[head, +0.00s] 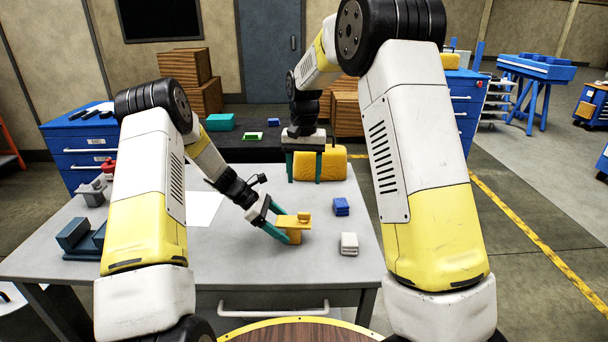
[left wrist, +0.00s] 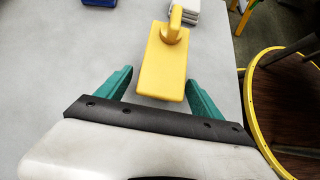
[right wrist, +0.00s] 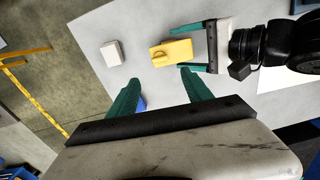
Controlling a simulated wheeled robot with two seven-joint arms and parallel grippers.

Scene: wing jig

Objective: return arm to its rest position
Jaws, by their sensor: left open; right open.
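A yellow part with a raised knob (head: 294,229) lies on the grey table (head: 345,262). My left gripper (head: 280,225) is open beside it, low over the table. In the left wrist view the near end of the yellow part (left wrist: 163,70) shows between the spread teal fingertips (left wrist: 160,82), with a gap on each side.
A blue block (head: 341,206) and a white block (head: 349,243) sit right of the yellow part. A yellow padded object (head: 333,163) is behind my right gripper. A dark blue fixture (head: 82,238) and grey-red tool (head: 98,187) stand at left.

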